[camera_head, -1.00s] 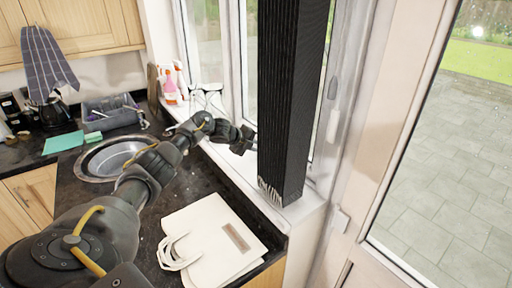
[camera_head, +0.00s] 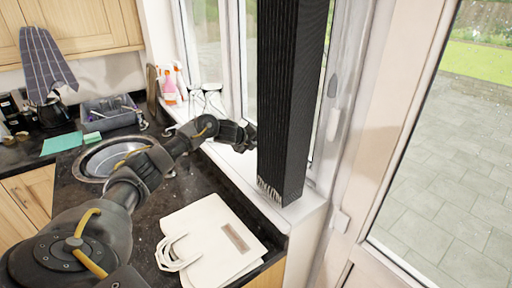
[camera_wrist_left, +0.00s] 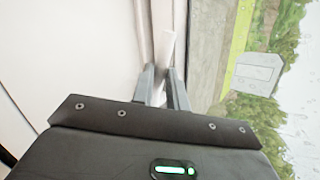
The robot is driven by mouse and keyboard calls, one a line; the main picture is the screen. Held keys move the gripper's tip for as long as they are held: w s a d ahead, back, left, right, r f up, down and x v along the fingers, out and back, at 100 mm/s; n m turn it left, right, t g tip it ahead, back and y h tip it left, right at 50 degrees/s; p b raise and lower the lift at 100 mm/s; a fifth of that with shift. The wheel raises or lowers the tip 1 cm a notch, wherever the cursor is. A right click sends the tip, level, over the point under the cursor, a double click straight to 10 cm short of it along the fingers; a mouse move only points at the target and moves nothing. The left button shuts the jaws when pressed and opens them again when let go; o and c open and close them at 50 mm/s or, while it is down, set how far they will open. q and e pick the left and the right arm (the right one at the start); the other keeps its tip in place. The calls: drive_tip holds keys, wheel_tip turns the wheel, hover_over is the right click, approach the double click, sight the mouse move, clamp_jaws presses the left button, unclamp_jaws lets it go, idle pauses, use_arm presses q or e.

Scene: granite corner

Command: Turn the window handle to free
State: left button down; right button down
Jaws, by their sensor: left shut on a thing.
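In the left wrist view the window handle (camera_wrist_left: 167,48) is a pale, slim lever standing up along the white window frame. My left gripper (camera_wrist_left: 163,88) has its two grey fingers closed on either side of its lower part. In the head view my left gripper (camera_head: 252,137) reaches over the sill to the window, at the left edge of a tall black ribbed block. The handle in its jaws is hidden there behind that block. My right gripper is not in view.
The black ribbed block (camera_head: 292,100) covers much of the window. A white bag (camera_head: 208,240) lies on the dark worktop below my arm. A round sink (camera_head: 100,158), spray bottles (camera_head: 169,88) and a grey caddy (camera_head: 108,115) are to the left. A glazed door (camera_head: 450,150) is at right.

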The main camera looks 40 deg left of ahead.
use_arm(q)
drive_tip(key=shift+s+d+r+m+t+y+b, duration=0.15)
drive_tip(key=shift+d+r+m+t+y+b, duration=0.2)
drive_tip(key=shift+d+m+y+b, duration=0.35)
drive_tip(key=shift+r+y+b, duration=0.3)
drive_tip(key=shift+r+b, duration=0.05)
drive_tip(key=shift+b, duration=0.15)
drive_tip(key=shift+s, duration=0.1)
drive_tip(key=c, duration=1.4)
unclamp_jaws()
drive_tip(key=b+v, duration=0.1)
drive_tip(key=v, duration=0.9)
drive_tip(key=shift+s+r, duration=0.15)
drive_tip(key=shift+s, duration=0.25)
